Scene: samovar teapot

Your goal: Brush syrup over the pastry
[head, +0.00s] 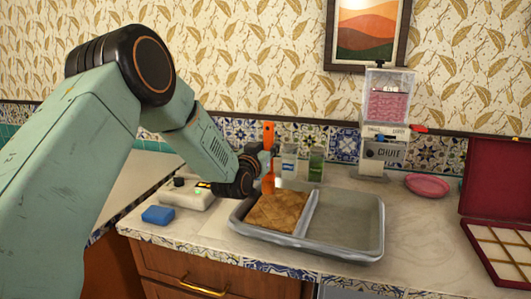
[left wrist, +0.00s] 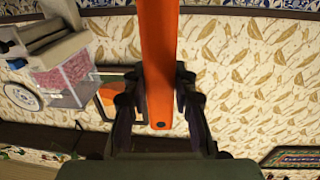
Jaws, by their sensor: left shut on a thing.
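The pastry (head: 278,211) is a brown scored slab in the left compartment of a grey metal tray (head: 375,250). The tray's right compartment looks empty. My left gripper (head: 265,164) is shut on an orange-handled brush (head: 268,140), held roughly upright at the pastry's back edge. The orange handle (left wrist: 160,65) runs between the fingers in the left wrist view. The brush's lower end is near the pastry; I cannot tell if it touches. My right gripper is not in view.
A white device (head: 187,196) and a blue block (head: 158,214) lie left of the tray. A clear container (head: 289,163) and a green one (head: 316,166) stand behind it.

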